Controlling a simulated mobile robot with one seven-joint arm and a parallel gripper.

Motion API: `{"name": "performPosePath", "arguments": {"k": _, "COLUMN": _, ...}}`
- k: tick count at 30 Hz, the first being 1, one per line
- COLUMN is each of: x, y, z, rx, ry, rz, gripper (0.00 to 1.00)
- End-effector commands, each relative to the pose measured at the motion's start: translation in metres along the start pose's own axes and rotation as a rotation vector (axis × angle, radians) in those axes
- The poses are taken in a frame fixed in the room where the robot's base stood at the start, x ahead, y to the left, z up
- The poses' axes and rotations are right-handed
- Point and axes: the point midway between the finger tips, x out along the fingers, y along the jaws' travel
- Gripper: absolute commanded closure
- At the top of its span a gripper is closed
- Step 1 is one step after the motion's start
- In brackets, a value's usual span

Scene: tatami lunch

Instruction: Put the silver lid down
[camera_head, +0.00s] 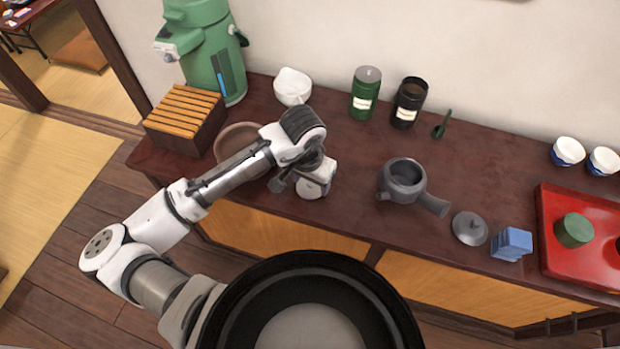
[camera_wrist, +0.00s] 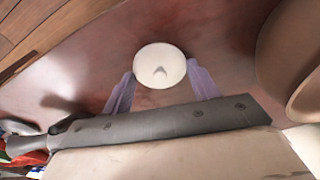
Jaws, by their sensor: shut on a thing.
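My gripper (camera_wrist: 160,75) is shut on a round pale disc, the silver lid (camera_wrist: 160,58), in the wrist view. One finger lies on each side of it, and its round face, with a small grey mark, faces the camera. The dark red counter shows behind it; I cannot tell whether the lid touches it. In the head view my gripper (camera_head: 300,188) is over the counter's front left part, right of the brown bowl, and the lid cannot be made out there. An open black canister (camera_head: 407,105) stands at the back, beside a green canister (camera_head: 364,96) with a silver top.
A brown bowl (camera_head: 228,136) is close left of my gripper. A grey teapot (camera_head: 403,181), its grey lid (camera_head: 470,228), a blue block (camera_head: 511,244) and a red tray (camera_head: 573,275) are to the right. A white bowl (camera_head: 292,86) is behind. The counter between gripper and teapot is clear.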

Motion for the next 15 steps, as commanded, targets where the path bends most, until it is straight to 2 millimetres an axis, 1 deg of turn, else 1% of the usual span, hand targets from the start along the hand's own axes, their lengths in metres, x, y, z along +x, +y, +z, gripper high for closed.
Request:
{"name": "performPosePath", "arguments": {"k": 5, "x": 0.0037, "y": 0.0002, "z": 0.0004, "rx": 0.000, "ry": 0.000, "rz": 0.001, "gripper": 0.62}}
{"name": "performPosePath", "arguments": {"k": 6, "x": 0.0038, "y": 0.0001, "z": 0.0005, "rx": 0.000, "ry": 0.000, "rz": 0.000, "gripper": 0.39}}
{"name": "performPosePath", "arguments": {"k": 9, "x": 0.0027, "y": 0.0000, "z": 0.0003, "rx": 0.000, "ry": 0.000, "rz": 0.000, "gripper": 0.26}}
{"name": "performPosePath", "arguments": {"k": 11, "x": 0.0027, "y": 0.0000, "z": 0.0003, "rx": 0.000, "ry": 0.000, "rz": 0.000, "gripper": 0.19}}
{"name": "performPosePath", "arguments": {"k": 15, "x": 0.0026, "y": 0.0001, "z": 0.0003, "rx": 0.000, "ry": 0.000, "rz": 0.000, "gripper": 0.19}}
